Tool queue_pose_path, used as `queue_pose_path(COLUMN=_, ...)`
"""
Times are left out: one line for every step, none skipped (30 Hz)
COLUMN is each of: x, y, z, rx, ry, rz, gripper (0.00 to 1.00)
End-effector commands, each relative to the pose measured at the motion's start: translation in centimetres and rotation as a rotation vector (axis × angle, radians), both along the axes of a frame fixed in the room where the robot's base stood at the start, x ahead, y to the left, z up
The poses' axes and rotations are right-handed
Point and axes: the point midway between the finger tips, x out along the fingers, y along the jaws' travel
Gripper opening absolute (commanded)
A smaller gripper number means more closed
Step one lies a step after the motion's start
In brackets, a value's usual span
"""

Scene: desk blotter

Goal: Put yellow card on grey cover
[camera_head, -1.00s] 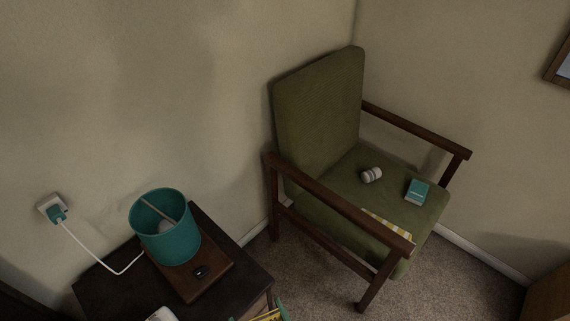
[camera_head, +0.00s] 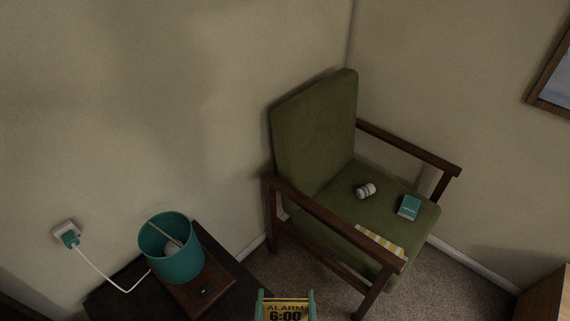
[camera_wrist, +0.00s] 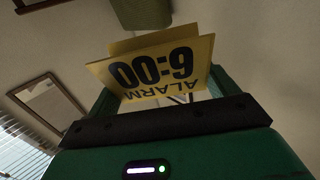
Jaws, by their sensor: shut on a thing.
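The yellow card (camera_head: 286,308) is a folded tent card with black "ALARM 6:00" print. It shows at the bottom edge of the head view, held between the green fingers of my gripper (camera_head: 286,295). In the wrist view the card (camera_wrist: 152,72) appears upside down, with its fold open in front of the gripper. My gripper is shut on it, and the card looks clear of any surface in the wrist view. I cannot make out a grey cover in either view.
A dark side table (camera_head: 110,304) carries a teal lamp (camera_head: 172,255) on a wooden base. A green armchair (camera_head: 313,130) stands to the right. On its seat are a white bottle (camera_head: 365,191), a teal box (camera_head: 409,207) and a yellow-striped item (camera_head: 380,243).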

Motion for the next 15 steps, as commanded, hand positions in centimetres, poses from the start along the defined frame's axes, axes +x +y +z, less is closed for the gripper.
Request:
queue_pose_path(x=0.0, y=-0.2, z=2.3, rx=0.002, ry=0.002, rz=-0.005, gripper=0.75)
queue_pose_path(x=0.0, y=-0.1, z=2.9, rx=0.003, ry=0.003, rz=-0.005, gripper=0.75)
queue_pose_path(x=-0.1, y=-0.1, z=4.0, rx=0.004, ry=0.004, rz=-0.006, gripper=0.75)
queue_pose_path(x=-0.1, y=-0.1, z=4.8, rx=0.005, ry=0.005, rz=-0.007, gripper=0.75)
queue_pose_path(x=-0.1, y=-0.2, z=5.7, rx=0.005, ry=0.005, rz=-0.009, gripper=0.75)
queue_pose_path(x=0.0, y=-0.1, z=7.1, rx=0.007, ry=0.006, rz=-0.009, gripper=0.75)
queue_pose_path(x=0.0, y=-0.1, z=8.2, rx=0.008, ry=0.006, rz=-0.010, gripper=0.75)
queue_pose_path(x=0.0, y=-0.1, z=9.3, rx=0.008, ry=0.007, rz=-0.011, gripper=0.75)
queue_pose_path(x=0.1, y=-0.1, z=10.8, rx=0.010, ry=0.008, rz=-0.011, gripper=0.75)
queue_pose_path(x=0.1, y=-0.1, z=12.0, rx=0.010, ry=0.007, rz=-0.011, gripper=0.75)
queue_pose_path(x=0.2, y=0.0, z=13.1, rx=0.011, ry=0.007, rz=-0.012, gripper=0.75)
queue_pose_path(x=0.3, y=0.0, z=14.5, rx=0.012, ry=0.007, rz=-0.010, gripper=0.75)
queue_pose_path(x=0.4, y=0.0, z=15.6, rx=0.012, ry=0.006, rz=-0.011, gripper=0.75)
queue_pose_path(x=0.5, y=0.0, z=16.7, rx=0.012, ry=0.006, rz=-0.011, gripper=0.75)
queue_pose_path(x=0.7, y=0.0, z=18.2, rx=0.012, ry=0.005, rz=-0.010, gripper=0.75)
